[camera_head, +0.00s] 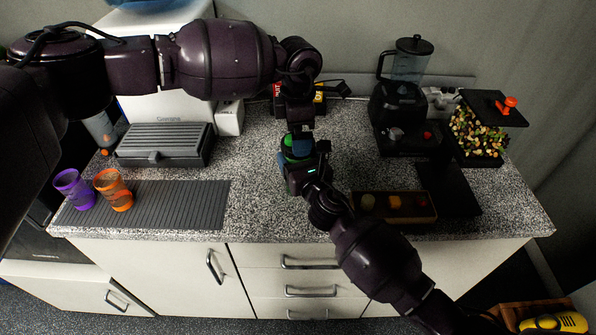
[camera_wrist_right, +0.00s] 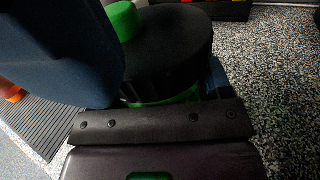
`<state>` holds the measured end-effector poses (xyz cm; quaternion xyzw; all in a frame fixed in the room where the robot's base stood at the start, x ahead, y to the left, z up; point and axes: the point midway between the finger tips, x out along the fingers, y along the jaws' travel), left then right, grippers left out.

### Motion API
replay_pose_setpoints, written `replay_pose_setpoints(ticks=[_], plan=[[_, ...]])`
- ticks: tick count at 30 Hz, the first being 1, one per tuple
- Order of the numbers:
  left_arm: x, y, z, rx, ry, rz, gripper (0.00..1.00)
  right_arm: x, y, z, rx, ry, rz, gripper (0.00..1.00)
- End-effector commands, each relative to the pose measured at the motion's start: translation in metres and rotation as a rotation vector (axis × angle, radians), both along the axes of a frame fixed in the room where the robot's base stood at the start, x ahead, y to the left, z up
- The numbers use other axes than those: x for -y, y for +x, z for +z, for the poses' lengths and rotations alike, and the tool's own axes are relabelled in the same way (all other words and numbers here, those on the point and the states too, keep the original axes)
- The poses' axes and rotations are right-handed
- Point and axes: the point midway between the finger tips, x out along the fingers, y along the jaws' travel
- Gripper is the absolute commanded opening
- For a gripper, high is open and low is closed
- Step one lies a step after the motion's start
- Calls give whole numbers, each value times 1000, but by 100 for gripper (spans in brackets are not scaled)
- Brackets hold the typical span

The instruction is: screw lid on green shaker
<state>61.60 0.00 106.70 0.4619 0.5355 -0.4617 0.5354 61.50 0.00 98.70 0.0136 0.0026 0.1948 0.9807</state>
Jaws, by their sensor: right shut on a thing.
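The green shaker (camera_wrist_right: 185,96) is mostly hidden; a green strip of it shows below the black lid (camera_wrist_right: 175,50) in the right wrist view. The lid, with a green cap (camera_wrist_right: 124,20), sits over the shaker's top; whether it is tight I cannot tell. In the head view, only a little green of the cap (camera_head: 288,141) shows between the arms. My right gripper (camera_head: 300,160) is shut around the shaker from the front, just below the lid. My left gripper (camera_head: 299,134) points down from above, close over the lid; its fingers are largely hidden.
Purple (camera_head: 74,189) and orange (camera_head: 114,189) cups stand on a grey ribbed mat (camera_head: 190,205) at left. A grill (camera_head: 163,147) sits behind. A blender (camera_head: 405,100), a box of mixed pieces (camera_head: 478,135) and a small tray (camera_head: 425,214) are at right.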

Motion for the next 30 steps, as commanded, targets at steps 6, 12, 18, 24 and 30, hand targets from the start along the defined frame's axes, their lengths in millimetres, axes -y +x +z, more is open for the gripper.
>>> replay_pose_setpoints(ticks=[6,12,18,24,30], plan=[[0,1,45,2,-1,-1,100,0,0,-1,-3,1,1,6],[0,0,76,1,-1,-1,100,0,0,-1,-2,1,1,6],[0,0,91,0,0,0,100,0,0,-1,-2,1,1,6],[0,0,93,-1,0,0,100,0,0,-1,-2,1,1,6],[0,0,93,-1,0,-1,100,0,0,-1,-2,1,1,81]])
